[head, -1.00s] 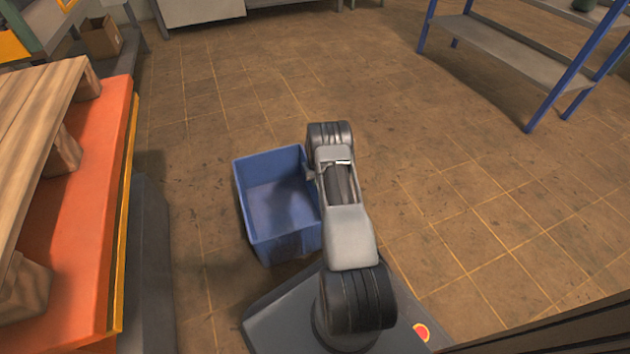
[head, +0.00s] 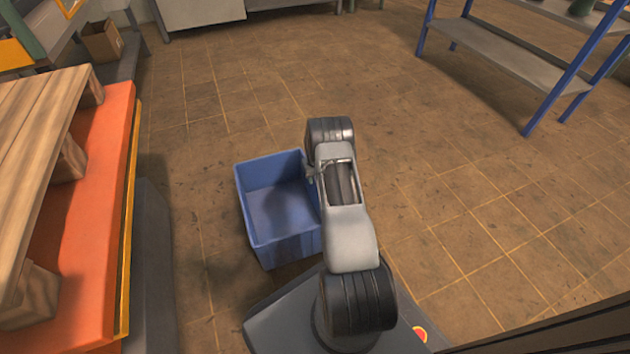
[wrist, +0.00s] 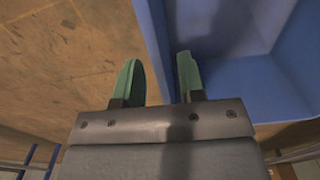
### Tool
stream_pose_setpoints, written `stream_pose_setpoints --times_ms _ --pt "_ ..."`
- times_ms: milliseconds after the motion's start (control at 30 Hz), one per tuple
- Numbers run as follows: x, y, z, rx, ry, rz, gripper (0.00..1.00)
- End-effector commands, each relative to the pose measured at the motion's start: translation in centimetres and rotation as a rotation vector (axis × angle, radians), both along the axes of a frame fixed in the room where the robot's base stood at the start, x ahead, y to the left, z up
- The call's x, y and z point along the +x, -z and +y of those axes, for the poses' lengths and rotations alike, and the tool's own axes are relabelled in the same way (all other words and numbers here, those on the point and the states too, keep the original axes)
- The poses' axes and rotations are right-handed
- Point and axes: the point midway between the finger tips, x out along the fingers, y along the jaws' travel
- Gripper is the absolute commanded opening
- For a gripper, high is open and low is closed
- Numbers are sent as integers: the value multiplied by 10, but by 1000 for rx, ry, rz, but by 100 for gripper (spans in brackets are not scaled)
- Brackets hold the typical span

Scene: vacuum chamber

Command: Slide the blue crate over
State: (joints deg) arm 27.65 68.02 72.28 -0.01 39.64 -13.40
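The blue crate (head: 278,240) is an open-topped box on the floor, just beyond my base and left of my arm in the head view. Its inside looks empty. In the wrist view, the crate's wall and rim (wrist: 158,30) run between my two green fingers. My gripper (wrist: 158,70) is open, with one finger over the floor outside the crate and the other on the inner side of the wall. A gap shows between the outer finger and the wall. In the head view my arm hides the gripper and the crate's right edge.
An orange workbench (head: 100,200) with a wooden pallet (head: 40,120) stands on the left. A blue-framed shelf (head: 510,60) is at the upper right, and a cardboard box (head: 103,41) at the upper left. The floor (head: 240,100) beyond and right of the crate is clear.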

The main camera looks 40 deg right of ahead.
Motion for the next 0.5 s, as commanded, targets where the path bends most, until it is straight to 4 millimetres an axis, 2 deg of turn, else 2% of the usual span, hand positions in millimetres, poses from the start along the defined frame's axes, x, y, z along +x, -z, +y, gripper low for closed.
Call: stream_pose_setpoints --times_ms 33,200,500 --pt "0 -17 0 0 0 -1 36" --pt "0 -49 0 0 0 -1 36" --pt "0 -86 0 0 1 1 36"
